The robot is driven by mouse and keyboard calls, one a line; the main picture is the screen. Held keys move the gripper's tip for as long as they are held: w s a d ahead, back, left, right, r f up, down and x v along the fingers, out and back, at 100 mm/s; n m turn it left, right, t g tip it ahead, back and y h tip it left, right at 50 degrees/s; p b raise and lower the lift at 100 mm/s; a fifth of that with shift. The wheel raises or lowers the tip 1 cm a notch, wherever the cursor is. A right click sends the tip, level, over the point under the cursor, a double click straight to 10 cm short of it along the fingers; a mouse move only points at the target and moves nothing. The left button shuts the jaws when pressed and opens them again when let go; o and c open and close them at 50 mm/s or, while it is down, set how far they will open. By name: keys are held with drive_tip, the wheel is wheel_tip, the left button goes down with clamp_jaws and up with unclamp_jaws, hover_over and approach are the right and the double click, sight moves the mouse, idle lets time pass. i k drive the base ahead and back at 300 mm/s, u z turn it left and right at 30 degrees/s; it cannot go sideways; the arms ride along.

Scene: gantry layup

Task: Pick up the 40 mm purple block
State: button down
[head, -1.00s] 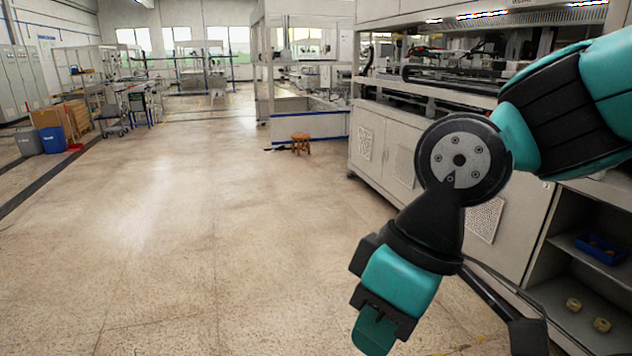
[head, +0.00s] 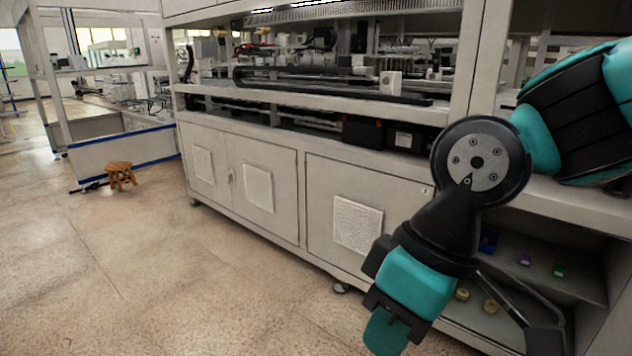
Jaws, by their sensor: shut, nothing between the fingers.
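A small purple block (head: 525,260) sits on a shelf inside the open compartment at the lower right of the head view. It is far off and small, so its size cannot be judged. A green block (head: 558,270) sits just to its right. My arm hangs across the right of the view, to the left of the purple block in the picture. My gripper's fingers cannot be made out in this view.
A blue bin (head: 488,241) stands left of the purple block, partly hidden by my arm. Two yellowish round parts (head: 462,294) (head: 491,306) lie lower in the compartment. A long grey cabinet (head: 318,200) fills the middle. A wooden stool (head: 121,175) stands left; the floor (head: 130,270) ahead is clear.

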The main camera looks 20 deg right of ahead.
sight(524, 259)
drive_tip(key=z, duration=1)
drive_tip(key=i, duration=1)
drive_tip(key=z, duration=0.9)
